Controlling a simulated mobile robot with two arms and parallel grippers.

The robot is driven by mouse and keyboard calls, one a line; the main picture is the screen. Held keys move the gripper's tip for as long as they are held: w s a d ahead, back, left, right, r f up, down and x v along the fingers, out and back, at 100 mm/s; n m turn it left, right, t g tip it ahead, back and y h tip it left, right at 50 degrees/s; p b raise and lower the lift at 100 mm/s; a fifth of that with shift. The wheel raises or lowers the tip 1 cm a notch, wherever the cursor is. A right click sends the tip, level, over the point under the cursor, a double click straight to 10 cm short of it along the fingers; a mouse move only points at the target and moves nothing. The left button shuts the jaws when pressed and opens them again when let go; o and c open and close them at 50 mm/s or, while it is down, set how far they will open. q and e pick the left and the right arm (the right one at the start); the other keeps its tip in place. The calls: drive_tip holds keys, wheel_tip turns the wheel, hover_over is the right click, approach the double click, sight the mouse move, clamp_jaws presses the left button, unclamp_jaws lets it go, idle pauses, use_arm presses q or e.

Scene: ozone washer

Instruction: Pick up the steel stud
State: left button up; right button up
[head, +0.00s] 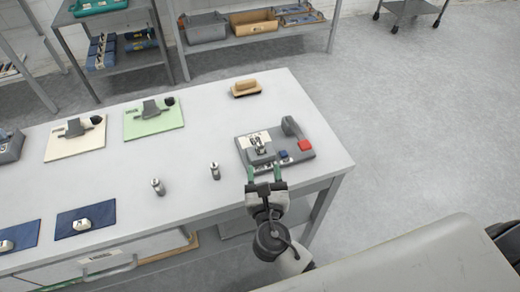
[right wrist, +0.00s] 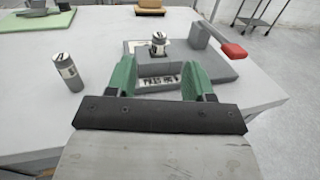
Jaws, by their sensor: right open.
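The right one also shows at the left of the right wrist view (right wrist: 68,72). A third stud-like metal piece (head: 260,145) stands on the grey fixture (head: 295,158); it also shows in the right wrist view (right wrist: 159,43). My right gripper (head: 264,172) has its green fingers apart and empty, at the fixture's near edge, in front of that piece. My left gripper is out of view.
A green mat (head: 153,121) and a cream mat (head: 76,139) carry grey tools. A blue mat (head: 86,220) holds a small metal part.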

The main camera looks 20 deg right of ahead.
sight(261, 149)
drive_tip(key=x, duration=0.4)
drive_tip(key=p+x, duration=0.1)
drive_tip(key=x, duration=0.4)
drive_tip(key=shift+f, duration=0.2)
drive_tip(key=shift+c, duration=0.4)
clamp_jaws()
